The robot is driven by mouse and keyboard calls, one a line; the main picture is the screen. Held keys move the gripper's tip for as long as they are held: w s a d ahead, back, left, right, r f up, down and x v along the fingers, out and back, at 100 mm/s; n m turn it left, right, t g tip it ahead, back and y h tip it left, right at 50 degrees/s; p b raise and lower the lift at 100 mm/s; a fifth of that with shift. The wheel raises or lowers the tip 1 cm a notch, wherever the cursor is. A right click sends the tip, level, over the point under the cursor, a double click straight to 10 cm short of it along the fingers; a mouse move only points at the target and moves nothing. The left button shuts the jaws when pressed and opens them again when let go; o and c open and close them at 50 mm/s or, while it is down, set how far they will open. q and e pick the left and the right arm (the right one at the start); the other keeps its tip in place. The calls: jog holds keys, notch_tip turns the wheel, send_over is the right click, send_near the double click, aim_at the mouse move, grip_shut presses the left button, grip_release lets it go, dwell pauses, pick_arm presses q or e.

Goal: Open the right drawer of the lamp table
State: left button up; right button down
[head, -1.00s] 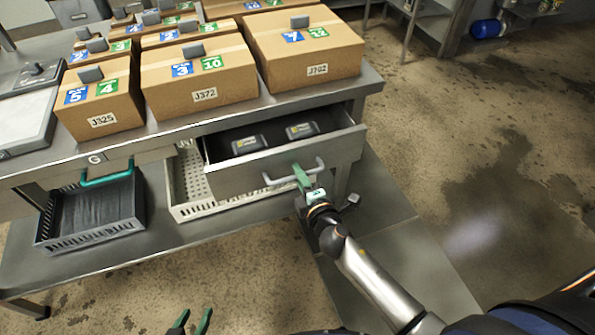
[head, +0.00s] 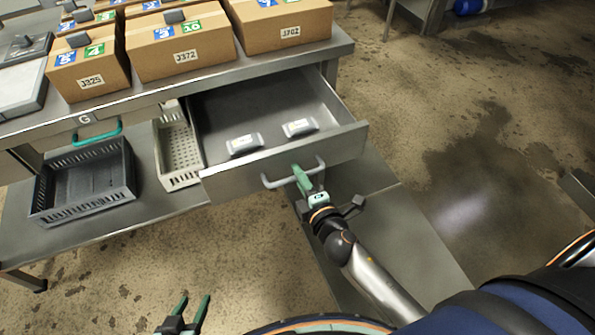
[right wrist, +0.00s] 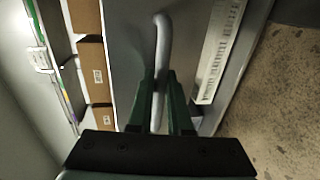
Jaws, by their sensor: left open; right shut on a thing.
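The right drawer (head: 220,186) of the metal lamp table (head: 150,110) is pulled well out in the head view. Its floor is bare except for two small grey-and-white items (head: 244,144) near the front. My right gripper (head: 301,178) is shut on the drawer's grey bar handle (head: 277,180). In the right wrist view its green fingers (right wrist: 160,95) are on either side of the handle (right wrist: 162,35). My left gripper (head: 190,308) is open and empty, low in the head view, over the floor and apart from the table.
Labelled cardboard boxes (head: 182,48) stand on the table top. A dark crate (head: 85,180) and a pale perforated basket (head: 178,155) sit on the lower shelf. A green handle (head: 98,134) is at the left drawer. Open floor lies to the right.

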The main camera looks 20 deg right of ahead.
dwell(0.3)
jog(key=c, duration=1.1)
grip_release()
pick_arm(q)
jog(key=shift+r, duration=0.1)
